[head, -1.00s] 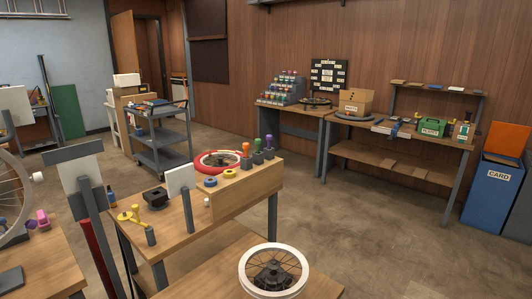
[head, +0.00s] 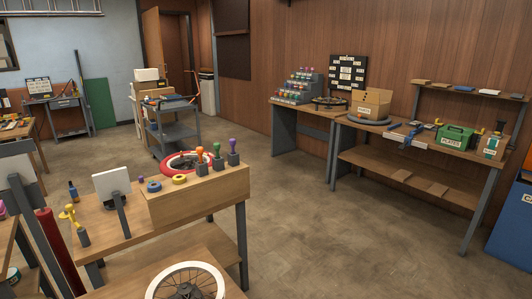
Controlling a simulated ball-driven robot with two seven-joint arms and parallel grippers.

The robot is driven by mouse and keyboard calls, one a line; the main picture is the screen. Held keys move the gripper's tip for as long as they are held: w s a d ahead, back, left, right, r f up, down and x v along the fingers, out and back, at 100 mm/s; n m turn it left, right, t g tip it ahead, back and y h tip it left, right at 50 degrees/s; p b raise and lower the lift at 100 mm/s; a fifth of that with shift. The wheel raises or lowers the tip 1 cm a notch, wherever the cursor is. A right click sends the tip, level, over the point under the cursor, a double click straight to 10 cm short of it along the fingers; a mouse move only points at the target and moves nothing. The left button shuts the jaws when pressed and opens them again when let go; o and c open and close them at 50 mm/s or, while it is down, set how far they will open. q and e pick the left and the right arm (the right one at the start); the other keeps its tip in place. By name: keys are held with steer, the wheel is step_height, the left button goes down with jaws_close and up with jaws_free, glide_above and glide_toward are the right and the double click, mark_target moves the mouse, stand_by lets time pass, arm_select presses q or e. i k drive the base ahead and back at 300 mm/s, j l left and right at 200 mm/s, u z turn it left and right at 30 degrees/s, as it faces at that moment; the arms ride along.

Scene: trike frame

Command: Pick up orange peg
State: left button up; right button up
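The orange peg (head: 200,155) stands upright in a small dark block at the back of the raised wooden box (head: 190,203) on the near workbench. It is the leftmost of three similar pegs. A green peg (head: 217,151) and a purple peg (head: 233,147) stand to its right in blocks of their own. Neither of my grippers shows in the head view.
A blue ring (head: 154,186) and a yellow ring (head: 180,179) lie on the box, with a red-rimmed wheel (head: 187,162) behind. A white-rimmed wheel (head: 187,283) lies lower in front. Open floor (head: 340,240) lies right of the bench.

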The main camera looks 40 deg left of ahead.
mark_target(200, 150)
steer(key=i+l, duration=0.15)
steer(key=i, duration=0.3)
steer(key=i+l+z, duration=0.1)
steer(key=i, duration=0.4)
steer(key=i+j+u, duration=0.15)
steer(key=i+u, duration=0.85)
steer(key=i+l+u, duration=0.15)
steer(key=i+u, duration=0.2)
steer(key=u, duration=0.15)
